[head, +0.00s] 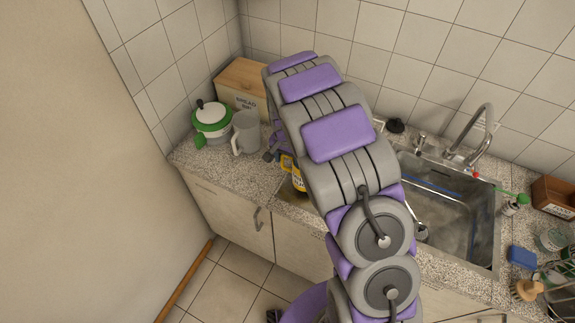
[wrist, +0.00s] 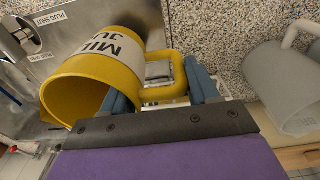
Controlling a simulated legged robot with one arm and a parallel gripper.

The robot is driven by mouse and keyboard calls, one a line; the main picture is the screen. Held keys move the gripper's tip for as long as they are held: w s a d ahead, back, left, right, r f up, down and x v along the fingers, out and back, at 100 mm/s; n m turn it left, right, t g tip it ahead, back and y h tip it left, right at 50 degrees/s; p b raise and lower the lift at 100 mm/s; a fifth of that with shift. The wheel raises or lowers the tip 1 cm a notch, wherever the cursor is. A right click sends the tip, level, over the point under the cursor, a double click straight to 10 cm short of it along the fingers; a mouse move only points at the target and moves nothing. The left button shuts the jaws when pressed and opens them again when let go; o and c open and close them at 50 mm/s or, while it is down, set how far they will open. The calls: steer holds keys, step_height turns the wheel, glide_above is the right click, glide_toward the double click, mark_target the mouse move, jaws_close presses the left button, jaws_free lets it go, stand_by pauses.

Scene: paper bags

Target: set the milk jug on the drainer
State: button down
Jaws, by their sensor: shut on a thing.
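The yellow milk jug (wrist: 85,85) has a white label and lies tilted in the wrist view, its open mouth toward the lower left. My gripper (wrist: 161,88) is shut on its handle, with one blue finger on each side. In the head view a small yellow part of the jug (head: 298,178) shows beside my arm, which hides the rest and most of my gripper. A bare steel surface (wrist: 85,27), apparently the drainer, lies behind the jug in the wrist view. I cannot tell whether the jug touches it.
A grey jug (head: 245,132) stands left of my gripper, near a green-and-white pot (head: 211,121) and a wooden bread bin (head: 240,85). The sink (head: 465,215) and its tap (head: 484,130) are to the right. A blue sponge (head: 522,257) and other items crowd the far right counter.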

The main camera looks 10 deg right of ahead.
mark_target(289, 169)
steer(key=f, duration=0.1)
steer(key=d+f, duration=0.1)
steer(key=f, duration=0.1)
steer(key=shift+d+f, duration=0.15)
steer(key=shift+a, duration=0.5)
steer(key=c, duration=0.6)
jaws_free()
steer(key=shift+a, duration=0.15)
steer(key=shift+c, duration=0.2)
steer(key=o, duration=0.3)
steer(key=shift+o, duration=0.3)
steer(key=shift+d, duration=0.5)
steer(key=shift+a+r, duration=0.15)
steer(key=shift+r, duration=0.5)
step_height(289, 169, up, 11)
steer(key=s+d+r+n, duration=0.1)
steer(key=s+d+r, duration=0.1)
steer(key=s+r, duration=0.5)
steer(key=s+d+r+n, duration=0.2)
steer(key=s+r, duration=0.2)
steer(key=s, duration=0.7)
steer(key=s+r+n+g, duration=0.1)
steer(key=s+n, duration=0.1)
steer(key=s, duration=0.8)
steer(key=s+r+n+g, duration=0.1)
steer(key=s+n, duration=0.1)
steer(key=s, duration=0.9)
steer(key=shift+s+r, duration=0.2)
steer(key=shift+r, duration=0.05)
